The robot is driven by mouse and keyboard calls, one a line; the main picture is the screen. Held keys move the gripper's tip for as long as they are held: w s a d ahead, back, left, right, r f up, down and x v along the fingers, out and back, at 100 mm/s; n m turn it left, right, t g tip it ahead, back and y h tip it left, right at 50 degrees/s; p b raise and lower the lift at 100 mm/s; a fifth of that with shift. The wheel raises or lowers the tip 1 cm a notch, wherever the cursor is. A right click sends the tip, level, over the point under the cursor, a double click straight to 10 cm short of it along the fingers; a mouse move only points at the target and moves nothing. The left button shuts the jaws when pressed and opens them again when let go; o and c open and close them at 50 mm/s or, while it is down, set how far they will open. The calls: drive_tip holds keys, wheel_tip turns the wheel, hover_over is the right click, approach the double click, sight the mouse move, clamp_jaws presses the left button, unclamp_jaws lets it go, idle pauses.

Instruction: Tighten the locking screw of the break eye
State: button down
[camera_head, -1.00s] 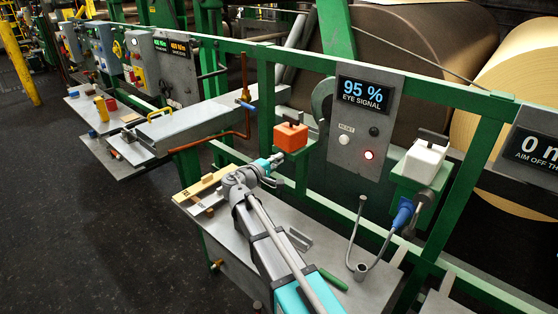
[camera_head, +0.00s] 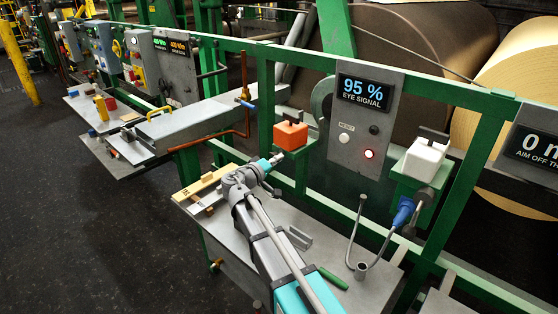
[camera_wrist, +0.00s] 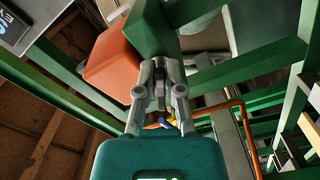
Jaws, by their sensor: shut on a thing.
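The break eye's orange housing (camera_head: 291,135) sits on a green bracket (camera_head: 300,165) on the green frame, left of the eye signal panel (camera_head: 362,125), which reads 95 %. My gripper (camera_head: 279,157) is at the bracket's left side, just below the housing. In the wrist view the orange housing (camera_wrist: 117,60) and the green bracket (camera_wrist: 148,27) lie just beyond my fingertips (camera_wrist: 160,68). The fingers are shut on a small dark grey piece (camera_wrist: 160,88) at the bracket, which looks like the locking screw. They hide most of it.
A white box (camera_head: 428,157) with a blue connector (camera_head: 403,212) and cable is on the right. The grey bench (camera_head: 225,235) below my arm holds a wooden piece, a metal angle and a green-handled tool (camera_head: 333,279). A copper pipe (camera_head: 247,110) runs to the left.

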drive_tip(key=shift+s, duration=0.1)
drive_tip(key=c, duration=0.8)
unclamp_jaws()
drive_tip(key=shift+o, duration=0.2)
drive_tip(key=v, duration=1.2)
